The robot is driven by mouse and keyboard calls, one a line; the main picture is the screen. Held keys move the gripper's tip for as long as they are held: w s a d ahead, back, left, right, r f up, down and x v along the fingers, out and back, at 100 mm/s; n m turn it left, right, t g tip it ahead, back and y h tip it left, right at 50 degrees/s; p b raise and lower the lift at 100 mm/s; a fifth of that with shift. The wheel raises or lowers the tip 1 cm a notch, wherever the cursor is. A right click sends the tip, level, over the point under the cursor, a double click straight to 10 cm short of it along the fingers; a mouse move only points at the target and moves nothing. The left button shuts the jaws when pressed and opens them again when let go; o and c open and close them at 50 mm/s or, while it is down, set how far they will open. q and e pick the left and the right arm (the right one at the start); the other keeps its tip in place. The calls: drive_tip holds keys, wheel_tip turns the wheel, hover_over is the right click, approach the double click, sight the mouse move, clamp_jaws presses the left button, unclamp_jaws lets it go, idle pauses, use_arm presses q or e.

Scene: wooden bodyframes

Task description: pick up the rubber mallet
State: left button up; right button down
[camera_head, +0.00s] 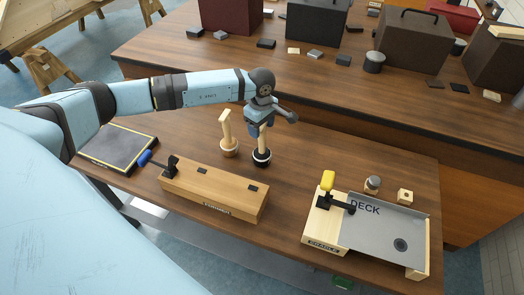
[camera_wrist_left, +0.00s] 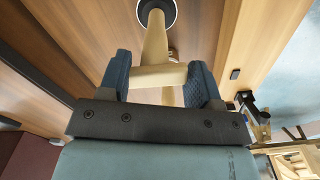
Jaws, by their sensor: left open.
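The one I take for the rubber mallet (camera_head: 262,157) has a round black head with a pale rim, standing on the bench with its wooden handle up. In the left wrist view its wooden handle (camera_wrist_left: 155,45) runs from the dark round head to a pale wooden crosspiece between my fingers. My left gripper (camera_head: 262,126) is above the head, open, with its blue fingers on either side of the handle's upper part; I cannot tell whether they touch it. A similar tool (camera_head: 229,150) with a tan head stands just left of it. My right gripper is not in view.
A wooden block with a blue-handled clamp (camera_head: 213,190) lies in front. A grey deck plate with a yellow-handled clamp (camera_head: 385,232) is at right. A dark framed pad (camera_head: 118,147) is at left. Dark boxes (camera_head: 412,40) stand on the rear bench.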

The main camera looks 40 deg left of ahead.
sight(262, 134)
use_arm(q)
drive_tip(key=f, duration=0.2)
drive_tip(key=f+p, duration=0.1)
drive_tip(key=f, duration=0.1)
drive_tip(key=shift+w+f, duration=0.1)
drive_tip(key=shift+w, duration=0.2)
drive_tip(key=c, duration=1)
